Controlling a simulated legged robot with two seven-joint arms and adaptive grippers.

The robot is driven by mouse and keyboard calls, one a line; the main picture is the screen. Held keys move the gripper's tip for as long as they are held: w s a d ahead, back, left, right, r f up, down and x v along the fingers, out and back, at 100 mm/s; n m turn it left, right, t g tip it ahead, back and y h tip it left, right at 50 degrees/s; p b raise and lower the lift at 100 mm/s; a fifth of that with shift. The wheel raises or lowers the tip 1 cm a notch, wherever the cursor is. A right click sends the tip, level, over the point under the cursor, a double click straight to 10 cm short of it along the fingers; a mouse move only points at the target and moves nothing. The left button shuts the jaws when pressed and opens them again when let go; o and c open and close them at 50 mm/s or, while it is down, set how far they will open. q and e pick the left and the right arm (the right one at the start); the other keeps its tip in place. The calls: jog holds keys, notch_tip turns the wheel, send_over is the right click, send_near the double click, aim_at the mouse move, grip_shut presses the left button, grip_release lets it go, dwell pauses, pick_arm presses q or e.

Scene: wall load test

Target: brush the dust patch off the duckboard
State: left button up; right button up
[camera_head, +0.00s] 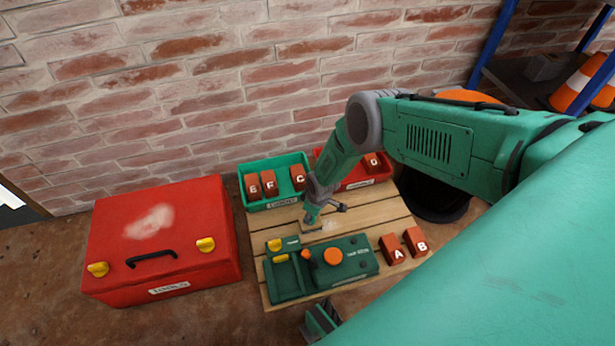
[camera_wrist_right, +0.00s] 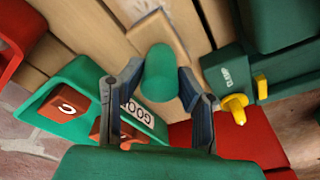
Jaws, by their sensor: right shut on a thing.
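The wooden duckboard (camera_head: 385,215) lies on the ground by the brick wall. A faint pale dust patch (camera_head: 330,225) shows on its slats, just right of my right gripper's tips. My right gripper (camera_head: 312,214) points down over the duckboard, behind the green test rig. In the right wrist view its fingers (camera_wrist_right: 160,90) are shut on the green handle of a brush (camera_wrist_right: 160,66). The brush's wooden head (camera_wrist_right: 157,32) is at the duckboard; whether it touches the slats I cannot tell. My left gripper (camera_head: 321,319) is partly in view at the bottom, its jaws unclear.
The green test rig (camera_head: 345,272) stands on the duckboard, with bricks A (camera_head: 392,250) and B (camera_head: 416,242) beside it. Behind are a green bin (camera_head: 258,205) with bricks E, F, C and a red bin (camera_head: 362,184) with D. A red toolbox (camera_head: 190,255) stands left.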

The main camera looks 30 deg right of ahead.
jog(key=shift+s+d+r, duration=0.1)
jog(key=shift+s+d, duration=0.25)
jog(key=shift+d, duration=0.65)
jog(key=shift+s+d+f, duration=0.1)
jog(key=shift+s+d, duration=0.25)
jog(key=shift+d, duration=0.6)
jog(key=shift+s+d+r, duration=0.1)
jog(key=shift+s+d, duration=0.25)
jog(key=shift+d, duration=0.65)
jog(key=shift+s+d, duration=0.25)
jog(key=shift+d, duration=0.5)
jog(key=shift+s+d, duration=0.2)
jog(key=shift+d, duration=0.5)
notch_tip(320, 180, up, 6)
jog(key=p, duration=0.4)
jog(key=shift+p, duration=0.35)
notch_tip(320, 180, up, 3)
jog(key=shift+f+p, duration=0.15)
jog(key=shift+p, duration=0.75)
